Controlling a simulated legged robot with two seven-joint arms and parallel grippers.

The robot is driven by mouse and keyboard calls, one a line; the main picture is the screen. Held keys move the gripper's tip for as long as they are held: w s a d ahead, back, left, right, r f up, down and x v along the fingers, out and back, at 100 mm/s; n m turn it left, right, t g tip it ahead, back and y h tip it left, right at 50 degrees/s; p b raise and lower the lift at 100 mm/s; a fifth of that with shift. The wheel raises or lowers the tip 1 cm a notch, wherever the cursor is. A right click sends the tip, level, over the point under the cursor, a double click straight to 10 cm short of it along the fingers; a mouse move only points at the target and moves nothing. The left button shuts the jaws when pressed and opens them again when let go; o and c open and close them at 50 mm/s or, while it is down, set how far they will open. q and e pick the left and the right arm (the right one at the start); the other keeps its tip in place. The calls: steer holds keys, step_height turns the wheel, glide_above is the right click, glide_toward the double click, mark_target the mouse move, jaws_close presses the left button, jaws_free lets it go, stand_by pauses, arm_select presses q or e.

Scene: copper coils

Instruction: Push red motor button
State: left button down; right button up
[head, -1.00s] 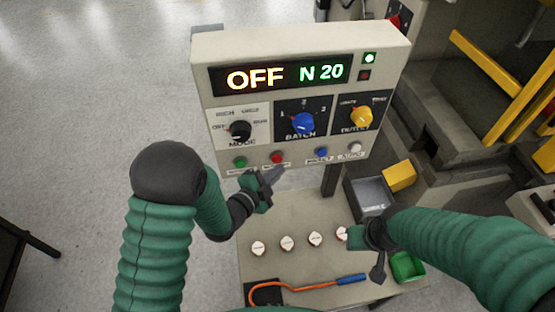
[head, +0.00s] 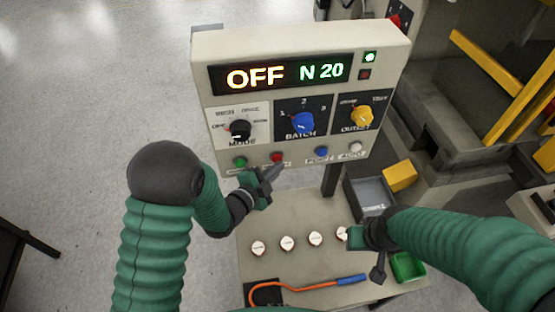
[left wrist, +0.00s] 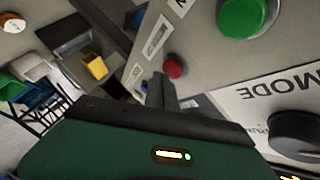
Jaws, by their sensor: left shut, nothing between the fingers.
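The red button (head: 277,158) is on the lower face of the beige control panel (head: 300,45), between the green button (head: 240,162) and the blue button (head: 321,152). My left gripper (head: 272,174) is shut and empty, its tips just below the red button in the head view. In the left wrist view the red button (left wrist: 175,66) shows just past the fingertips (left wrist: 160,80). I cannot tell whether they touch. My right gripper (head: 379,270) hangs low over the table's right side; its jaw state is unclear.
The panel has a black mode knob (head: 240,131), a blue knob (head: 303,123), a yellow knob (head: 361,115) and a white button (head: 356,147). The display reads OFF and N 20. Several white-topped round pieces (head: 287,243) and an orange cable (head: 300,287) lie on the table (head: 265,215).

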arm_select(q)
steer(key=shift+w+a, duration=0.1)
steer(key=shift+w, duration=0.4)
stand_by(0.6)
stand_by(0.3)
steer(key=shift+s+b, duration=0.4)
steer(key=shift+s, duration=0.55)
steer(key=shift+d, duration=0.2)
steer(key=s, duration=0.2)
steer(key=s+d+b, duration=0.1)
steer(key=s, duration=0.2)
